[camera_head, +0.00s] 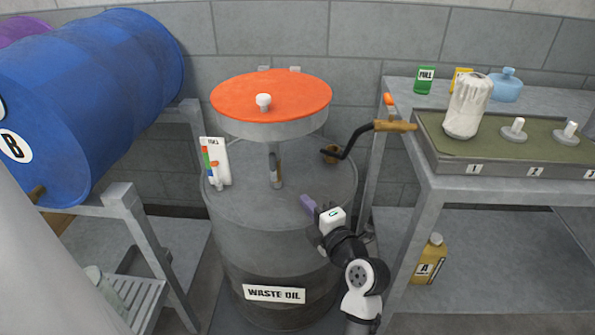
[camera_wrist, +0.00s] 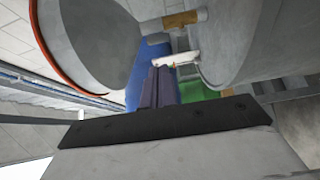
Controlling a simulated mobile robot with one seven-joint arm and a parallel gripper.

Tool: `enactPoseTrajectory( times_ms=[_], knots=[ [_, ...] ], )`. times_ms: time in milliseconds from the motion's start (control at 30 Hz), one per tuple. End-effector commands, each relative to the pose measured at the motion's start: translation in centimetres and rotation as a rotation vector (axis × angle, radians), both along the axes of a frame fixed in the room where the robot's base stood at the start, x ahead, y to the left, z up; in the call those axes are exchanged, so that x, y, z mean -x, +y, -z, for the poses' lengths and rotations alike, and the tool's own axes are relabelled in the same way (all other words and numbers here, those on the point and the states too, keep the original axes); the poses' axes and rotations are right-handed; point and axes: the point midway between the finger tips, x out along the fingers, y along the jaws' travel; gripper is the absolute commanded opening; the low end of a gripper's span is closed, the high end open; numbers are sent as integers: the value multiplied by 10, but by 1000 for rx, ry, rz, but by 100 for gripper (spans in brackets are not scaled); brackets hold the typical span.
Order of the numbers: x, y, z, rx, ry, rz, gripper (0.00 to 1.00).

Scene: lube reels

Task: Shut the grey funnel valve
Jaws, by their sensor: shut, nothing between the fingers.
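The grey funnel (camera_head: 270,126) has an orange top with a white knob and stands above the waste oil drum (camera_head: 235,245). Its grey stem (camera_head: 275,165) runs down to the drum top. A brownish fitting shows on the stem, and a tan fitting (camera_wrist: 180,20) shows there in the wrist view. I cannot clearly make out the valve's lever or its position. My gripper (camera_head: 306,202) is shut and empty, low over the drum's front right rim, right of the stem and apart from it. Its purple-grey fingers (camera_wrist: 162,80) are together in the wrist view.
A white gauge card (camera_head: 215,162) stands at the drum's left. A crank with a wooden handle (camera_head: 393,126) reaches over the right side. A blue barrel (camera_head: 100,90) lies on a rack at left. A bench (camera_head: 470,188) with a tray stands at right.

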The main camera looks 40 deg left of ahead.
Motion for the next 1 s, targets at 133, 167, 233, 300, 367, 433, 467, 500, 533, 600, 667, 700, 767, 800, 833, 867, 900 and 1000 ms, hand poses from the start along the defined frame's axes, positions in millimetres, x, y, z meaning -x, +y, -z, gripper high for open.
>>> enactPoseTrajectory(
  times_ms=[133, 167, 233, 300, 367, 433, 467, 500, 533, 600, 667, 700, 767, 800, 833, 867, 900, 1000],
  knots=[
    [0, 0, 0, 0, 0, 0, 0],
    [0, 0, 0, 0, 0, 0, 0],
    [0, 0, 0, -1, 0, 1, 0],
    [-1, 1, -1, -1, 0, 1, 0],
    [-2, 4, -1, -1, 0, 0, 0],
    [-5, 11, -2, -3, 1, 0, 0],
    [-7, 15, -3, -3, 1, -1, 0],
    [-9, 21, -4, -3, 1, -3, 0],
    [-11, 27, -4, -2, 1, -2, 0],
    [-17, 40, -5, -3, 1, -3, 0],
    [-23, 52, -5, -2, 2, -3, 0],
    [-27, 60, -5, -3, 1, -3, 0],
    [-32, 72, -5, -2, 1, -3, 0],
    [-36, 80, -5, -3, 1, -3, 0],
    [-38, 86, -4, -2, 1, -3, 0],
    [-41, 91, -5, -3, 1, -2, 0],
    [-44, 98, -5, -2, 1, -2, 0],
    [-50, 111, -4, -2, 1, -1, 0]
  ],
)
